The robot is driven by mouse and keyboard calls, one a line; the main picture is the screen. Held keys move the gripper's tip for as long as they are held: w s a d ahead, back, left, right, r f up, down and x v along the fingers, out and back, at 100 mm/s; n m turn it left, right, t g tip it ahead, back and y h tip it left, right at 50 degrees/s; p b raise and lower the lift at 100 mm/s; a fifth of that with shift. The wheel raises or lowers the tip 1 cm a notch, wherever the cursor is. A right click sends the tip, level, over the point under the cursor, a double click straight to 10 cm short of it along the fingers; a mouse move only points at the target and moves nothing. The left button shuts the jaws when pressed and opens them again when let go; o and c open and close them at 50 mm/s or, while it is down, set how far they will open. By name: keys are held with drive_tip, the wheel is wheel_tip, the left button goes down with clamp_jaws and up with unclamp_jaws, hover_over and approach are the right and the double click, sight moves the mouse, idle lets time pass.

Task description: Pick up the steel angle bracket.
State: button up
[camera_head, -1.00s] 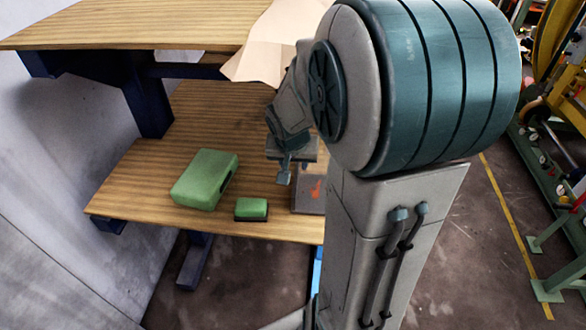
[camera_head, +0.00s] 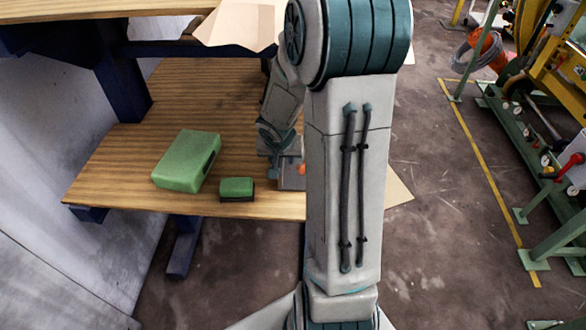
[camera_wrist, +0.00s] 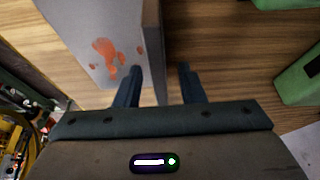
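The steel angle bracket (camera_wrist: 100,45) is grey with orange marks. In the wrist view, its broad face lies at the upper left and its narrow upright flange (camera_wrist: 152,45) reaches down between my fingers. My gripper (camera_wrist: 160,78) is open, one finger on each side of that flange. The left finger is close to the flange; the right finger has a clear gap. In the head view, the bracket (camera_head: 291,178) sits near the front edge of the lower wooden shelf, partly hidden by my arm. My gripper (camera_head: 274,168) is at its left side there, its fingertips hard to make out.
A large green case (camera_head: 186,161) and a small green box (camera_head: 237,188) stand left of the bracket on the lower shelf (camera_head: 120,180). Yellow and green machinery (camera_head: 560,90) stands far right.

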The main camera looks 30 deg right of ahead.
drive_tip(key=shift+w+f, duration=0.15)
drive_tip(key=shift+f, duration=0.25)
clamp_jaws()
drive_tip(key=shift+r, duration=0.1)
idle(1.0)
drive_tip(key=shift+w+d+r, duration=0.1)
drive_tip(key=shift+w+r, duration=0.05)
drive_tip(key=shift+r, duration=0.05)
